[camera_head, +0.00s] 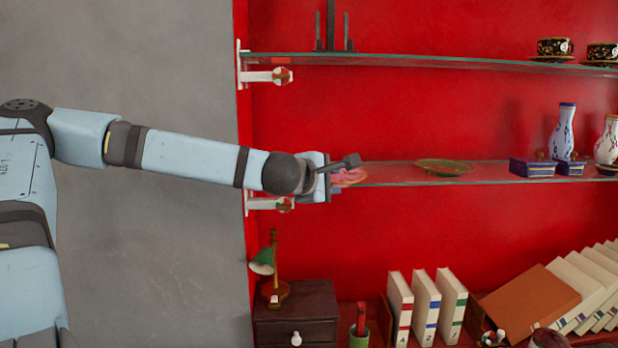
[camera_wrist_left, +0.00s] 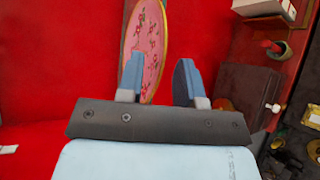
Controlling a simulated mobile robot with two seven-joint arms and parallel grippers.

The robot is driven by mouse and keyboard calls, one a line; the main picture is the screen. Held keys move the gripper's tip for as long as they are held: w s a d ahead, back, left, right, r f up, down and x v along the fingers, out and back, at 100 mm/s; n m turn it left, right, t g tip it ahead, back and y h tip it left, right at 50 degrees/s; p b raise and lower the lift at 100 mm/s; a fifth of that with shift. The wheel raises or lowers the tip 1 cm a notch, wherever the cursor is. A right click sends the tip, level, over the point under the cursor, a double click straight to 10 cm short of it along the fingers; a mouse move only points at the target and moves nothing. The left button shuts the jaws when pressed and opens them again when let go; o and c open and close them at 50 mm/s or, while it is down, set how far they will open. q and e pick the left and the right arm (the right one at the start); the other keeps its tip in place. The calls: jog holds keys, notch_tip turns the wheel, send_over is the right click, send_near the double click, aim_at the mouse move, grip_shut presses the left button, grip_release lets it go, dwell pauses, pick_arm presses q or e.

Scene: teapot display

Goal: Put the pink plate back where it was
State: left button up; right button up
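The pink plate (camera_head: 349,177) lies at the left end of the middle glass shelf (camera_head: 500,174), partly hidden by my left gripper (camera_head: 343,172). In the left wrist view the pink plate (camera_wrist_left: 150,45) shows a flowered pink face and a yellowish rim. There my left gripper (camera_wrist_left: 158,68) has its fingers apart. The plate's near edge reaches in beside the left finger, with a clear gap to the right finger. I cannot tell whether that finger touches the plate. My right gripper is not in view.
A green-brown plate (camera_head: 443,167) lies to the right on the same shelf, then blue boxes (camera_head: 532,167) and vases (camera_head: 563,130). An upper glass shelf (camera_head: 420,61) runs above. A green lamp (camera_head: 264,261) and upright books (camera_head: 425,307) stand below.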

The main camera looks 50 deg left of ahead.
pick_arm(q)
jog(key=v, duration=0.8)
jog(key=shift+s, duration=0.25)
